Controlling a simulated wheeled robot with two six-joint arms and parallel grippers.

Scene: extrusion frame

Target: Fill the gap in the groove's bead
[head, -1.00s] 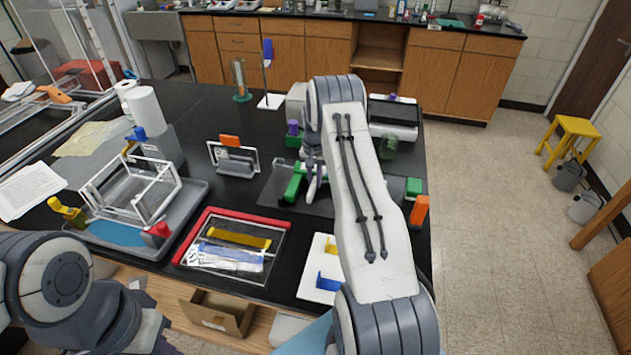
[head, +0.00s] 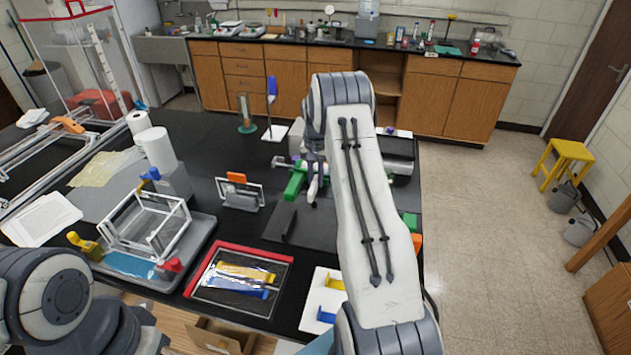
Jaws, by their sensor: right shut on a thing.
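My right gripper (head: 313,190) is in the middle of the head view, partly hidden by my own forearm. It is shut on a green piece (head: 296,180), which sits just left of the fingers, above the dark mat (head: 312,233). The grip itself is hard to see. Only joints of my left arm show at the lower left; its gripper is out of view. A clear red-edged tray (head: 243,248) lies on the black bench with a yellow strip (head: 246,272) and a blue strip. I cannot make out the groove, its bead or a gap.
A wire-like white frame (head: 146,224) stands in a grey tray (head: 198,240) at the left. A small upright frame with an orange clip (head: 236,177) stands behind the red-edged tray. A white board (head: 318,306) with blue and yellow pieces lies near the front edge.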

